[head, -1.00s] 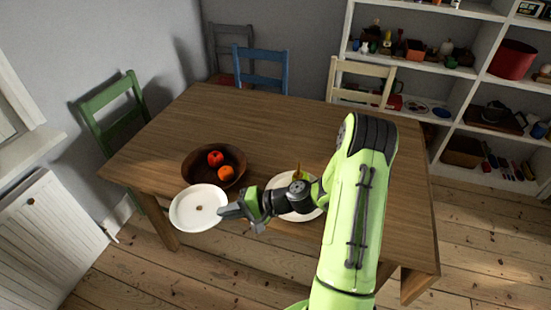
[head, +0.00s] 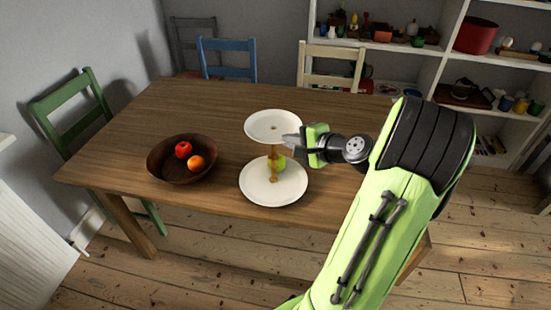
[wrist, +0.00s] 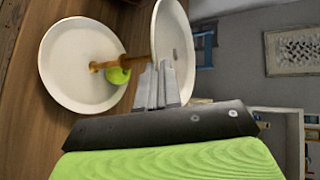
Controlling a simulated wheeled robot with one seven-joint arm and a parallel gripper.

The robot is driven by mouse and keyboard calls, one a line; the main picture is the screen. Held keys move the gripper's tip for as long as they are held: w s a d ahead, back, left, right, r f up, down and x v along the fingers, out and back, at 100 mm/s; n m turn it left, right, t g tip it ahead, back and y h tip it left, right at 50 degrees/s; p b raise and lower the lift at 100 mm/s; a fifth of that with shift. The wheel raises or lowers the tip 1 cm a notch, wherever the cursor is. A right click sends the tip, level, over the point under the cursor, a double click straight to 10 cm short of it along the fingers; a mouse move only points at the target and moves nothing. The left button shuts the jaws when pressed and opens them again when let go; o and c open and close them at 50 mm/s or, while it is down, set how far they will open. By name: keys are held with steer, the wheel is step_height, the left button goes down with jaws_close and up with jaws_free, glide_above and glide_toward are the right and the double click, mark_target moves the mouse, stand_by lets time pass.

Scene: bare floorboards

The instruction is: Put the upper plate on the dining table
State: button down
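The upper plate (head: 262,126) is a round white plate with a small mark at its centre. It is level above the lower plate (head: 258,193), which is larger, white and on the dining table (head: 200,105). A brown-gold post (head: 273,172) rises from the lower plate towards the upper one; I cannot tell whether they touch. A green apple (head: 281,163) sits beside the post. My gripper (head: 291,142) is at the upper plate's right front rim, its fingers closed on that rim. The wrist view shows the upper plate (wrist: 172,30), lower plate (wrist: 60,75) and fingers (wrist: 160,82).
A dark wooden bowl (head: 160,168) with a red and an orange fruit stands to the left on the table. Green (head: 65,105), blue (head: 228,57) and cream (head: 331,52) chairs stand around it. Shelves (head: 440,60) stand behind at right.

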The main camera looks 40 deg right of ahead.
step_height(320, 180, down, 10)
steer(key=b, duration=0.3)
steer(key=shift+r+b, duration=0.25)
steer(key=shift+b, duration=0.1)
steer(key=c, duration=1.8)
jaws_free()
steer(key=shift+f, duration=0.2)
steer(key=o, duration=0.5)
steer(key=shift+b, duration=0.35)
